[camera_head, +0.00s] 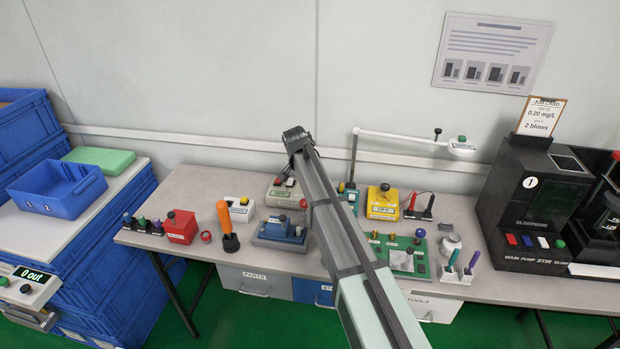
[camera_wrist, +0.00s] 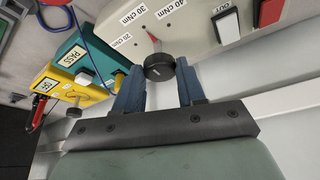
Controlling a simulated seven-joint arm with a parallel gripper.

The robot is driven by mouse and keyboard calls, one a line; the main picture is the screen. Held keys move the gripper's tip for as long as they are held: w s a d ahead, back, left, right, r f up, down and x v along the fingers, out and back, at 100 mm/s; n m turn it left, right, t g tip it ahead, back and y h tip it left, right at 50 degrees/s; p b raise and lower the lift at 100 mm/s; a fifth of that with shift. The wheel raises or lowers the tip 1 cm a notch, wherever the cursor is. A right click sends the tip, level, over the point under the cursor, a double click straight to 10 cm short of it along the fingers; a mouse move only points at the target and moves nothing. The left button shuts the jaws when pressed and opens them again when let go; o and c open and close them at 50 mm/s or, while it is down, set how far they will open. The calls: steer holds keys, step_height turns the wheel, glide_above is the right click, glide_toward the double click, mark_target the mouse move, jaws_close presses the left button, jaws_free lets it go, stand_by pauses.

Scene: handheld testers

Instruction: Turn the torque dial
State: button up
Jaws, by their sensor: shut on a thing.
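The torque dial (camera_wrist: 158,68) is a black round knob on a beige tester box (camera_wrist: 200,45) in the wrist view. In the head view the beige tester (camera_head: 282,192) stands on the bench, partly behind my arm. The dial and fingertips are hidden there.
Beside the dial are a white button (camera_wrist: 229,27) and a red button (camera_wrist: 270,12). A teal PASS box (camera_wrist: 85,58) and a yellow tester (camera_wrist: 58,88) stand close by. In the head view, a blue device (camera_head: 282,232) stands in front of the beige tester.

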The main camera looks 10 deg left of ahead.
steer(key=o, duration=1.1)
steer(key=shift+c, duration=0.2)
steer(key=v, duration=1.4)
